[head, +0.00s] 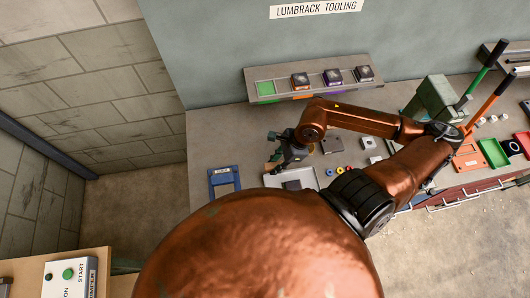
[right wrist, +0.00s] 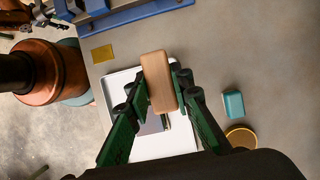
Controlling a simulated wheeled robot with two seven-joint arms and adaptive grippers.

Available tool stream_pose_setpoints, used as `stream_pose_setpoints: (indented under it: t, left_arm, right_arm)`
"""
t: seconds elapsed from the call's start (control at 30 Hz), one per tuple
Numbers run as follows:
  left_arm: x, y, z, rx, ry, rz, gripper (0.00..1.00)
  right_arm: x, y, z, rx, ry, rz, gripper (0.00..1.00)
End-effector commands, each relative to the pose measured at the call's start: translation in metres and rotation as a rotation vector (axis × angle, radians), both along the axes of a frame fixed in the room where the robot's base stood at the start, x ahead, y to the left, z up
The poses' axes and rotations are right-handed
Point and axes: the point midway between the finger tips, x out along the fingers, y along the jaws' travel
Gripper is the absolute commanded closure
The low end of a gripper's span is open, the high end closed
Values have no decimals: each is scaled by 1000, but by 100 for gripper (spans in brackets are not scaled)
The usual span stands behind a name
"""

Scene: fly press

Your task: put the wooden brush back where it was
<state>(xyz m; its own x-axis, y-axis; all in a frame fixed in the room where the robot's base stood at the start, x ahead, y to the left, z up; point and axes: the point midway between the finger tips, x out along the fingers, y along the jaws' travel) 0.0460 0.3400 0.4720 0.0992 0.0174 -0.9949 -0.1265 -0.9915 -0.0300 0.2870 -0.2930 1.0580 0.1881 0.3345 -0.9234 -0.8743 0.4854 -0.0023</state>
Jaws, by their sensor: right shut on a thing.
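The wooden brush (right wrist: 158,80) shows in the right wrist view as a light brown block with rounded corners, with dark bristles partly visible below it. My right gripper (right wrist: 160,88) is shut on it, one green-and-black finger on each side. The brush is over a white tray (right wrist: 120,80); I cannot tell how high. In the head view my right gripper (head: 277,158) is at the left part of the bench, just behind the white tray (head: 308,174), and the brush is hard to make out. My left gripper is not clearly in view.
A blue frame (head: 224,182) lies left of the tray. A rack (head: 312,78) with small boxes stands at the back. A green press (head: 434,100) stands to the right.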

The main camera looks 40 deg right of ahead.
Motion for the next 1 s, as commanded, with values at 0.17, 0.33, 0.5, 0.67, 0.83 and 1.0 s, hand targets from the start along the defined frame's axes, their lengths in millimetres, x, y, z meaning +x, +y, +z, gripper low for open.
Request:
stream_pose_setpoints:
  t: [0.17, 0.33, 0.5, 0.67, 0.83, 1.0]
  left_arm:
    - [0, 0, 13, 0, 1, 0, 60]
    - [0, 1, 23, 1, 0, 0, 60]
    - [1, 1, 30, 1, -1, 0, 60]
    - [1, 1, 32, 1, -2, 0, 60]
    - [2, 1, 39, 1, -3, 0, 60]
    - [3, 0, 49, 0, -5, 0, 60]
  right_arm:
    - [41, -16, -15, 5, -2, -4, 100]
    - [74, -29, -39, 5, 1, -3, 100]
    - [94, -38, -68, 5, 2, 0, 100]
    - [104, -43, -81, 2, 0, 1, 100]
    - [109, -44, -96, 5, 3, 0, 100]
    - [109, -45, -115, 2, 2, 1, 100]
